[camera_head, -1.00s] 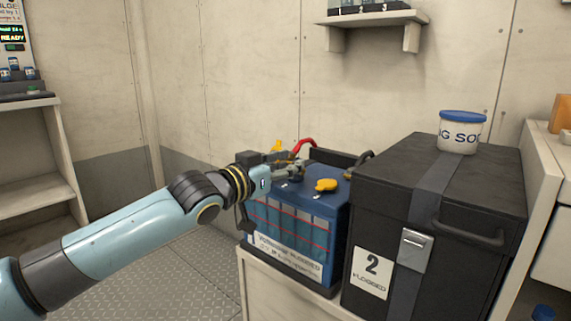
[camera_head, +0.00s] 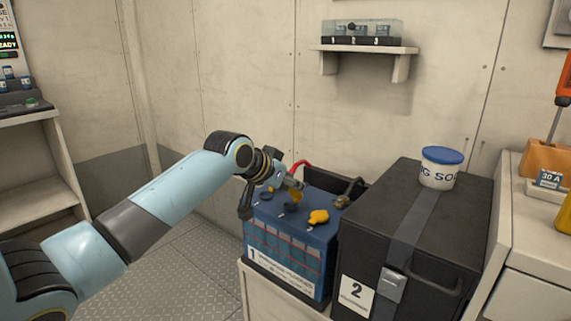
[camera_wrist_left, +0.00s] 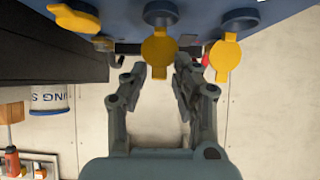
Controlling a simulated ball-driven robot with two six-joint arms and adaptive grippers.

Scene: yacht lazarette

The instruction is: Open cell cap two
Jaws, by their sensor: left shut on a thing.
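The blue battery (camera_head: 285,245) stands in front of the wall, with a row of cell caps on its top. The near yellow cap (camera_head: 318,216) lies over its well. The middle well (camera_head: 290,208) shows dark and open. In the left wrist view, the middle yellow cap (camera_wrist_left: 158,56) is swung away from its well, between the fingers of my left gripper (camera_wrist_left: 160,72), which is shut on it. The far cap (camera_wrist_left: 227,57) also stands swung open, and the near cap (camera_wrist_left: 75,18) is at the left. My right gripper is out of view.
A black box labelled 2 (camera_head: 410,220) stands close on the battery's right, with a white tub (camera_head: 441,167) on top. A red cable (camera_head: 300,165) and a dark cable (camera_head: 351,190) rise at the battery's back. A wall shelf (camera_head: 365,48) hangs above.

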